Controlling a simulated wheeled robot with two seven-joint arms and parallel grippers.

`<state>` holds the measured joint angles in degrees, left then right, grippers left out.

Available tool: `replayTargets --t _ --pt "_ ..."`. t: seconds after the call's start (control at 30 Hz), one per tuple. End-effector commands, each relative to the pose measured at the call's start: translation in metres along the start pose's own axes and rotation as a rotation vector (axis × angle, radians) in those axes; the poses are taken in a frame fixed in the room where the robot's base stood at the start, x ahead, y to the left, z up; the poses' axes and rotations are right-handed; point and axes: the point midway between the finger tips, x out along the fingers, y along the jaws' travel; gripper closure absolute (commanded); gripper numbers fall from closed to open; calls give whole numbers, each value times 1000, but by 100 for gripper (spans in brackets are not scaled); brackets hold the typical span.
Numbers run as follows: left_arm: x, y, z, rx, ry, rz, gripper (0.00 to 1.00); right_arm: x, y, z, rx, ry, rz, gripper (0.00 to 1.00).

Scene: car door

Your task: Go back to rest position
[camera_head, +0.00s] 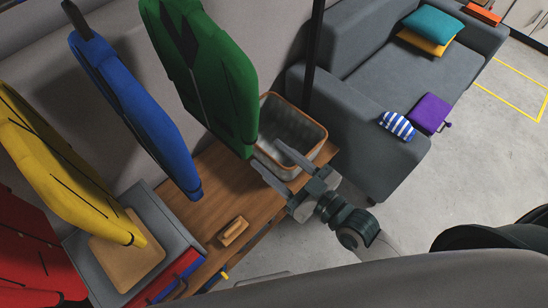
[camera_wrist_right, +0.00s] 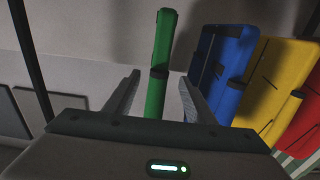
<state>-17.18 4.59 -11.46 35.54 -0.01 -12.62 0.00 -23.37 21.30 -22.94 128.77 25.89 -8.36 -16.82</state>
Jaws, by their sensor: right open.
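My right gripper (camera_head: 268,153) is open, over the wooden bench, with its fingertips close to the lower end of the green jacket (camera_head: 212,75). In the right wrist view, the fingers of my right gripper (camera_wrist_right: 159,78) stand apart, and the green jacket (camera_wrist_right: 161,50) shows edge-on beyond and between them. Nothing is visibly gripped; I cannot tell whether the fingers touch the jacket. My left gripper is not in view.
Blue (camera_head: 130,110), yellow (camera_head: 60,165) and red (camera_head: 25,245) jackets hang to the left. Below are a wooden bench (camera_head: 225,185), a wire basket (camera_head: 295,125) and a small wooden brush-like object (camera_head: 233,231). A grey sofa (camera_head: 365,75) stands right; open floor lies beyond.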

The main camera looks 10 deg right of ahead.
Motion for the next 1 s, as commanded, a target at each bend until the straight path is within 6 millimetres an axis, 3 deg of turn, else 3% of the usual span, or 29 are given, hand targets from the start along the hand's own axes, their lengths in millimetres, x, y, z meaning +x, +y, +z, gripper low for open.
replayTargets --t 0.4,0.57,0.67,0.77,1.0 --pt "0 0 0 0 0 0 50 0 0 1 0 -2 1 50" --pt "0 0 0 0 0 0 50 2 5 19 1 -30 12 50" --pt "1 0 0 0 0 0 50 4 13 47 3 -77 31 50" --pt "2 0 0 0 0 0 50 4 24 90 4 -149 58 50" --pt "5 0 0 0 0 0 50 -18 53 229 24 -388 143 50"
